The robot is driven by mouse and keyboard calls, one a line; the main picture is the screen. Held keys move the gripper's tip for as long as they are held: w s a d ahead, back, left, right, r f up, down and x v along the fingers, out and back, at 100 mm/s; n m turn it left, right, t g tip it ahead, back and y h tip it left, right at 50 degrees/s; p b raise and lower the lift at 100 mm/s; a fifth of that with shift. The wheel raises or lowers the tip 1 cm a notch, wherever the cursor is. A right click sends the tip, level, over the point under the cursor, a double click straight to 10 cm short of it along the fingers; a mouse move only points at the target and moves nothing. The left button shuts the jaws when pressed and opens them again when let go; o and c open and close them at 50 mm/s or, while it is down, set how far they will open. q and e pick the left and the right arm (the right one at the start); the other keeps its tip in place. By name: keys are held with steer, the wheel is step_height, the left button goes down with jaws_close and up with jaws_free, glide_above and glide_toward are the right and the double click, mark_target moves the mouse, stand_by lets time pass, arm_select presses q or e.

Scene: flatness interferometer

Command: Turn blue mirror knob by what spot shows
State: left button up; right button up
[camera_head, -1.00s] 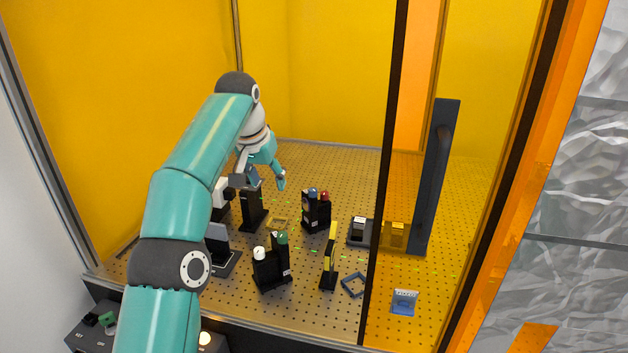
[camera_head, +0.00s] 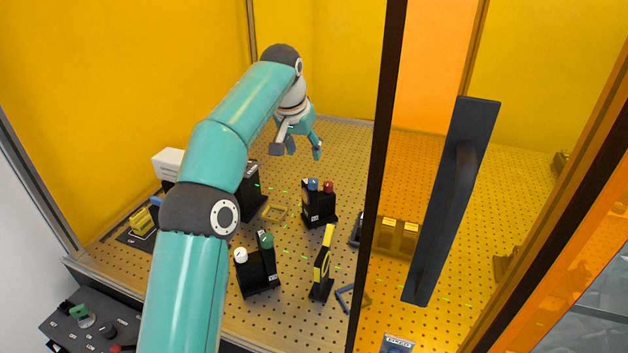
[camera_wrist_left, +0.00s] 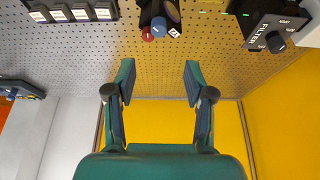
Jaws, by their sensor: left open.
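The blue knob (camera_head: 312,184) sits beside a red knob (camera_head: 328,187) on top of a black mirror mount (camera_head: 318,208) on the perforated board. In the left wrist view the blue knob (camera_wrist_left: 158,25) and red knob (camera_wrist_left: 147,34) show at the top, beyond the fingertips. My left gripper (camera_head: 303,150) is open and empty, pointing down in the air above and behind the mount in the head view. Its spread fingers (camera_wrist_left: 160,72) also show in the left wrist view, apart from the knobs. Green beam dashes cross the board. I cannot make out a spot on a screen.
Another black mount with white and green knobs (camera_head: 256,265) stands nearer, beside a yellow upright piece (camera_head: 322,270). A dark door frame post (camera_head: 378,180) and handle (camera_head: 452,200) stand at right. A filter block (camera_wrist_left: 272,25) shows in the wrist view.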

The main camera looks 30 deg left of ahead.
mark_target(313, 181)
arm_select(q)
steer(key=x, duration=1.2)
steer(key=shift+d+f, duration=0.1)
steer(key=shift+f, duration=0.2)
jaws_close()
steer(key=shift+w+d+r+n+y+p, duration=0.15)
steer(key=shift+n+y+p, duration=0.2)
steer(key=shift+n, duration=0.65)
steer(key=shift+n+g+y+p, duration=0.3)
steer(key=shift+n+y+p, duration=0.2)
steer(key=shift+n, duration=0.7)
